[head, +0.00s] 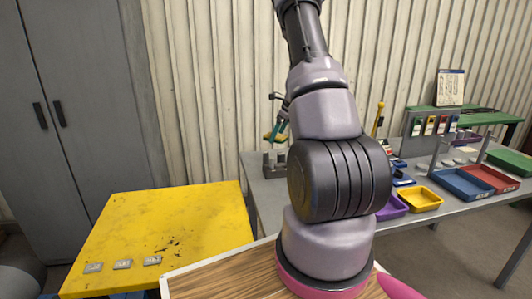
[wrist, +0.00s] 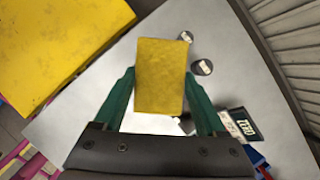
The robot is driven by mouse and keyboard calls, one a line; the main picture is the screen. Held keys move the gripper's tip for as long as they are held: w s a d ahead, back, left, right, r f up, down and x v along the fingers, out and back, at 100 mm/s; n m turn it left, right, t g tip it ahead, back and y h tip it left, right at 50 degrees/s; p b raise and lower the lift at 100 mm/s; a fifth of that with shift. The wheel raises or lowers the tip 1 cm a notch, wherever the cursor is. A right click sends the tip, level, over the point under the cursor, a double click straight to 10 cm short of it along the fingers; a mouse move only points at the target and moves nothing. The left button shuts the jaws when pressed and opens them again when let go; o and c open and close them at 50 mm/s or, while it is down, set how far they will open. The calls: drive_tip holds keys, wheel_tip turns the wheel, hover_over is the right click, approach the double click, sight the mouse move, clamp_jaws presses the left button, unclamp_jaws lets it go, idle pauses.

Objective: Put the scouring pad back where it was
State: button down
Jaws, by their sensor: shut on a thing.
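The scouring pad (wrist: 160,75) is a yellow rectangular block in the wrist view. It sits between the two green fingers of my gripper (wrist: 161,98), which is shut on it. In the head view my gripper (head: 279,130) is partly behind my own arm, and a small yellow edge of the pad (head: 267,136) shows beside the green finger. The pad is held above the left end of the grey table (head: 258,196), apart from its top. Where the pad was before does not show.
A grey block-like holder (head: 274,163) stands on the grey table below my gripper. Two small round pieces (wrist: 202,67) and a dark labelled box (wrist: 238,124) lie below the pad. A yellow table (head: 170,225) stands left, with several metal tags. Coloured trays (head: 460,185) stand right.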

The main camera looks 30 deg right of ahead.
drive_tip(key=s+a+f+n+g+h, duration=0.1)
drive_tip(key=s+a+f+n+g, duration=0.1)
drive_tip(key=a+n, duration=0.5)
drive_tip(key=s+a+f+n+g, duration=0.1)
drive_tip(key=s+a+n+g, duration=0.2)
drive_tip(key=a+n, duration=0.5)
drive_tip(key=s+a+f+n+g+h, duration=0.1)
drive_tip(key=a+n, duration=0.6)
drive_tip(key=n, duration=0.7)
drive_tip(key=s+f+g, duration=0.1)
drive_tip(key=s+g, duration=0.1)
drive_tip(key=shift+a+f+n+g+h, duration=0.3)
drive_tip(key=shift+g, duration=0.1)
drive_tip(key=shift+s, duration=0.1)
